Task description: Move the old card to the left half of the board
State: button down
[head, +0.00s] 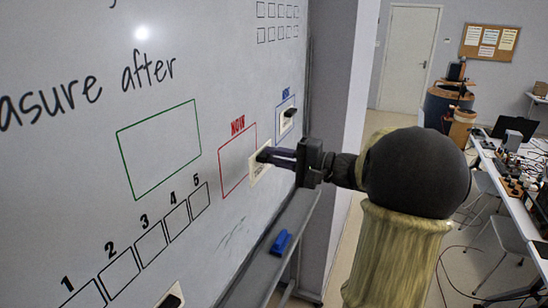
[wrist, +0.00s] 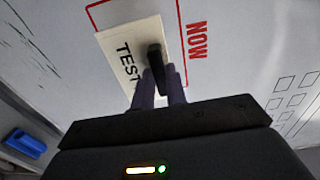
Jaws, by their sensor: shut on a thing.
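A cream card (head: 256,175) with a black knob (wrist: 155,56) is at the red box marked NOW on the whiteboard (head: 60,170). My gripper (head: 270,156) is shut on the knob. In the wrist view the card (wrist: 113,42) reads "TEST", with the end of its text hidden by the fingers. The card lies slightly tilted over the box outline and sticks out past its lower edge. I cannot tell whether it touches the board. Another card (head: 283,126) with a black knob is in the blue box, and a third card (head: 160,301) is cut off at the bottom edge.
The left part of the board has an empty green box (head: 158,150) and numbered empty boxes (head: 150,244). A blue eraser (head: 280,242) lies on the tray (head: 255,262) below the board. A cluttered table (head: 515,205) and stools are off to the right.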

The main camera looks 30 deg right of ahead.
jog(key=shift+s+d, duration=0.45)
jog(key=shift+s, duration=0.1)
dwell(0.4)
jog(key=shift+w+a, duration=0.1)
jog(key=shift+a, duration=0.05)
